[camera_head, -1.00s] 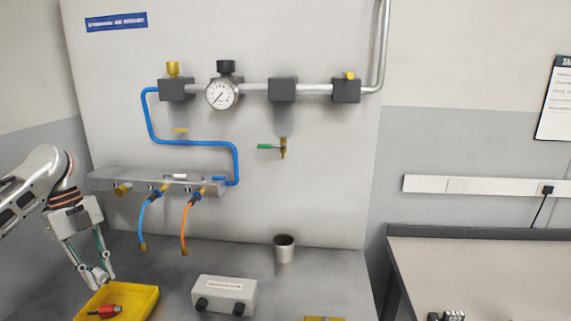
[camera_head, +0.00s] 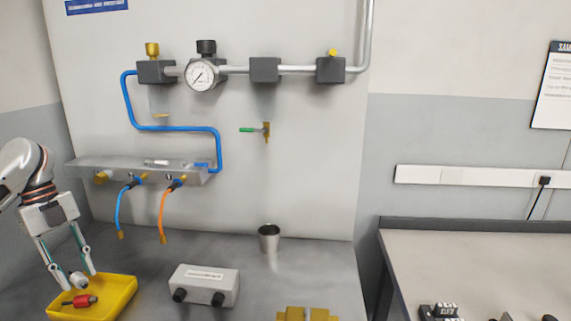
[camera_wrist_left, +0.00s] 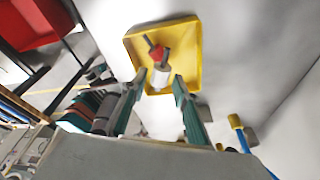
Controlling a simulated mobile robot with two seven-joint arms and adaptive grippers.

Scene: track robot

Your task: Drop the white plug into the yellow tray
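The yellow tray (camera_head: 122,297) is at the lower left of the head view, and a red plug-like part (camera_head: 80,301) lies in it. The white plug (camera_head: 78,281) shows at the tray's back part, just below my left gripper (camera_head: 73,275). In the left wrist view the white plug (camera_wrist_left: 161,76) appears beyond and between the fingertips of my left gripper (camera_wrist_left: 157,90), with gaps at both sides. The fingers are spread and look clear of it. I cannot tell whether the plug rests in the tray (camera_wrist_left: 188,38) or is still in the air. My right gripper is not in view.
A grey box with black knobs (camera_head: 205,284) stands right of the tray, with a metal cup (camera_head: 269,238) behind it. Blue (camera_head: 119,211) and orange (camera_head: 163,212) hoses hang from the wall manifold (camera_head: 85,166). Bench between cup and tray is partly clear.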

